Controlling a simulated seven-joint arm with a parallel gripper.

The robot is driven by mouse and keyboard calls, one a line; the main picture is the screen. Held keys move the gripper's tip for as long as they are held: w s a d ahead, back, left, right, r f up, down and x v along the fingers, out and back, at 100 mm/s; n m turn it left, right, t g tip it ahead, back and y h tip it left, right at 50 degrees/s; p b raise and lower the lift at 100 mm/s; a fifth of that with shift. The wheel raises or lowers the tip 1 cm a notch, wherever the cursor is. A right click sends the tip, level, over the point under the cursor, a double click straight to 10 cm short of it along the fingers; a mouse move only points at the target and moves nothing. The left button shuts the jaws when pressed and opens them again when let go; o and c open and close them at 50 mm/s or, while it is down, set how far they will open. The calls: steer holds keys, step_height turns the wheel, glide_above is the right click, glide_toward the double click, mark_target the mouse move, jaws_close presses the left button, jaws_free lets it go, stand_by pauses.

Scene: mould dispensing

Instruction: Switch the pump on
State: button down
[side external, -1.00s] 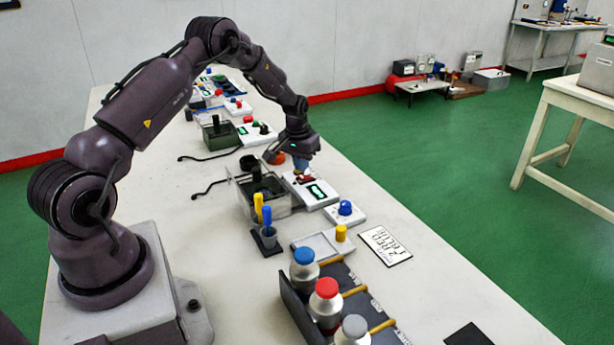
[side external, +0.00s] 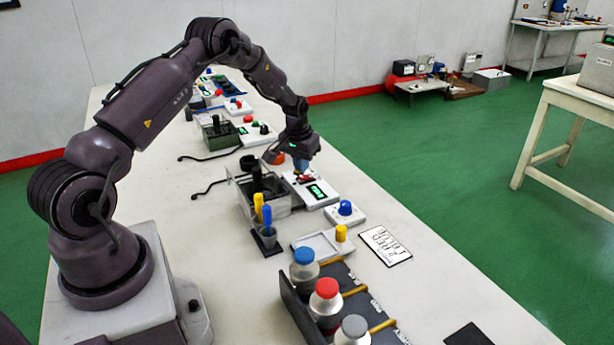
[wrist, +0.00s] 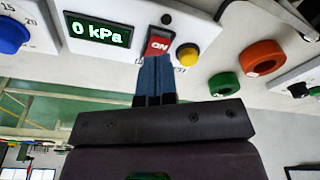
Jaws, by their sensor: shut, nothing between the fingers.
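The pump's white control box (side external: 327,201) stands on the bench, with a dark display (wrist: 98,30) reading "0 kPa" in green. A red rocker switch (wrist: 158,45) marked ON sits beside the display in the wrist view. A yellow round button or lamp (wrist: 187,55) is just right of it; I cannot tell whether it is lit. My gripper (wrist: 155,62) is shut and empty, its blue fingertips at the lower edge of the switch. In the side view my gripper (side external: 301,167) points down over the box; whether the tips touch the switch is unclear.
A clear chamber (side external: 268,195) stands left of the box. A blue-knobbed unit (side external: 345,212), a tray with a yellow knob (side external: 318,246) and several bottles in a rack (side external: 322,300) are nearer. A green ring (wrist: 223,85) and an orange ring (wrist: 262,58) lie right of the switch.

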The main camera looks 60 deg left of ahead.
mark_target(301, 178)
steer(key=shift+f, duration=1.15)
stand_by(0.4)
steer(key=shift+r, duration=3.5)
steer(key=shift+s+d+f, duration=0.15)
steer(key=shift+s, duration=0.1)
steer(key=s+d+r+m+t, duration=0.4)
steer(key=s+d+r+m, duration=0.2)
steer(key=s+d+r, duration=1.9)
steer(key=d, duration=0.3)
steer(key=shift+h, duration=0.4)
